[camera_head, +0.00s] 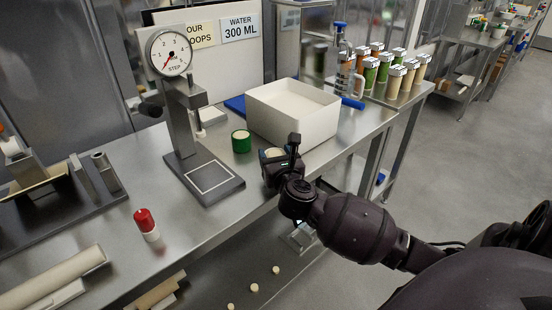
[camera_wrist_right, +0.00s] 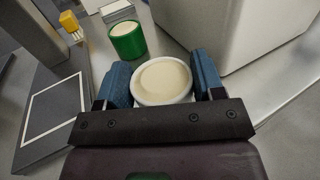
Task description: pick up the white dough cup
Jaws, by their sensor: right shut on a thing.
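The white dough cup (camera_wrist_right: 163,81) is a round white cup with a cream-coloured fill. In the right wrist view it sits upright between the two blue finger pads of my right gripper (camera_wrist_right: 162,84), which is shut on it. In the head view the cup (camera_head: 273,153) is mostly hidden by my right gripper (camera_head: 280,160), near the counter's front edge. I cannot tell whether the cup still touches the counter. My left gripper is not in view.
A green cup (camera_head: 241,141) stands just behind, and a white bin (camera_head: 300,122) is close behind right. A dial press (camera_head: 205,178) stands to the left. A red-topped shaker (camera_head: 146,224) is further left. Several filled jars (camera_head: 385,70) stand at the back right.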

